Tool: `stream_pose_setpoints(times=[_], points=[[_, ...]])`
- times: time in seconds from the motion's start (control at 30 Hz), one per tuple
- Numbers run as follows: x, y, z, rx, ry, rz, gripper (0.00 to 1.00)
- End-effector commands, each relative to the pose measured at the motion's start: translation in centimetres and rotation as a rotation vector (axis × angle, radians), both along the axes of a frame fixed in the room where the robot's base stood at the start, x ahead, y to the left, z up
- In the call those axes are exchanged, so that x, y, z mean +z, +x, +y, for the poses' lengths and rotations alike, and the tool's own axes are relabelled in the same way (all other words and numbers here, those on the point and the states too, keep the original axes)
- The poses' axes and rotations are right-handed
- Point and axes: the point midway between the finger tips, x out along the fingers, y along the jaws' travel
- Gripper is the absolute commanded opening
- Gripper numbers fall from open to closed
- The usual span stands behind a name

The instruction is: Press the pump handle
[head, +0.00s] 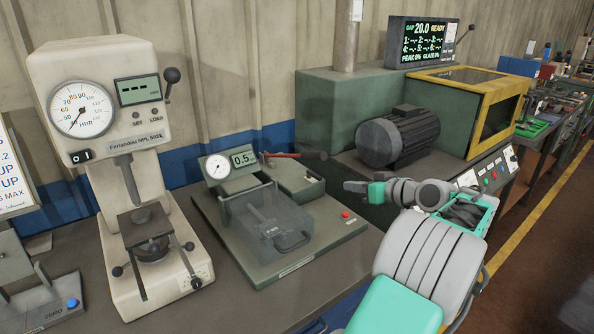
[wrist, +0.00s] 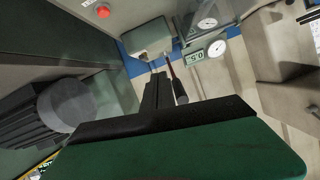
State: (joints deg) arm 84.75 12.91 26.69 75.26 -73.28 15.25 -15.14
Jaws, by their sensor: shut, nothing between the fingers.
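The pump handle (head: 300,155) is a thin red lever with a dark grip at its right end. It sticks out to the right from the small press on the bench, roughly level. My gripper (head: 348,187) is shut and empty, to the right of the handle's grip and a little lower in the head view, apart from it there. In the wrist view the handle (wrist: 180,92) shows just right of my closed fingers (wrist: 154,80). Whether they touch cannot be told from that view.
The press base (head: 275,266) carries a clear guard box, a gauge with a display (head: 231,163) and a red button (head: 346,214). A hardness tester (head: 105,90) stands left. A motor (head: 392,138) and a yellow-framed cabinet (head: 470,85) stand behind my arm.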

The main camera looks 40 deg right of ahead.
Motion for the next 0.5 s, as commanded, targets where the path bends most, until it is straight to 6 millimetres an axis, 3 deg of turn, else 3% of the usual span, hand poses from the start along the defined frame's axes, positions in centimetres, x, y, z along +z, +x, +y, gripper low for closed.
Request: stream_pose_setpoints(times=[0.5], points=[[0.64,0.18,-0.03,0.003,-0.001,0.005,0.00]])
